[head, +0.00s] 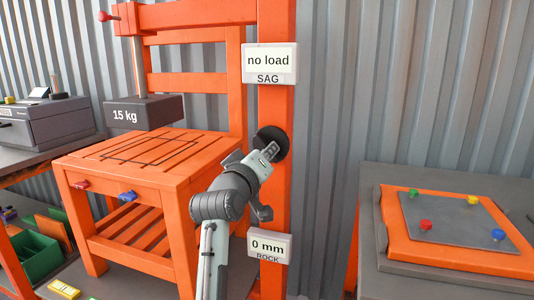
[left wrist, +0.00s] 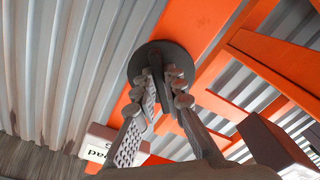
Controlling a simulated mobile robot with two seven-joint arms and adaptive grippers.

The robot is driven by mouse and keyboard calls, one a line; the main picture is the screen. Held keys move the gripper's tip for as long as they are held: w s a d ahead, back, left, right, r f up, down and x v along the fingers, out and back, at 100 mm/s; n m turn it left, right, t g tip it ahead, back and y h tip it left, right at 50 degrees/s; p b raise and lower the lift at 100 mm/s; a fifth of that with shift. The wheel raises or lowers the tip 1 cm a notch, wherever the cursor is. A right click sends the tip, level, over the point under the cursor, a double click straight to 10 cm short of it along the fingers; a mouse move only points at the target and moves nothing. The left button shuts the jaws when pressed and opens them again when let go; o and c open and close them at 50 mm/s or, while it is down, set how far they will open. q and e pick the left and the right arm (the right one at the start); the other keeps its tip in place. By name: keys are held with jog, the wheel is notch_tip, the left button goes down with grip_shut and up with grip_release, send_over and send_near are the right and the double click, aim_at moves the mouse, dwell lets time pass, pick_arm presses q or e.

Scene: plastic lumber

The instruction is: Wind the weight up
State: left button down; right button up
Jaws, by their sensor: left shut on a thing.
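The dark 15 kg weight (head: 146,112) hangs on a grey rod above the slatted seat of an orange stool (head: 128,165); a dark block, probably the weight, shows in the left wrist view (left wrist: 272,146). A dark round wheel (head: 282,136) sits on the upright orange post. In the left wrist view, the wheel (left wrist: 140,64) carries a raised bar (left wrist: 156,68) across its face. My left gripper (head: 271,150) is at the wheel, its fingers (left wrist: 165,82) shut on this bar from both sides. The fingers partly hide the bar. My right gripper is not in view.
The upper sign (head: 269,64) reads "no load" SAG; the lower one (head: 268,247) reads "0 mm" ROCK. A grey table (head: 400,280) on the right holds an orange frame with a grey panel. A shelf with a grey machine (head: 45,122) and green bins stands left.

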pick_arm(q)
jog(key=n, duration=0.4)
jog(key=r+n, duration=0.1)
jog(key=n, duration=0.4)
jog(key=shift+r, duration=0.15)
jog(key=shift+n, duration=0.4)
jog(key=c, duration=1.6)
grip_release()
jog(key=shift+f, duration=0.25)
jog(key=shift+d, duration=0.1)
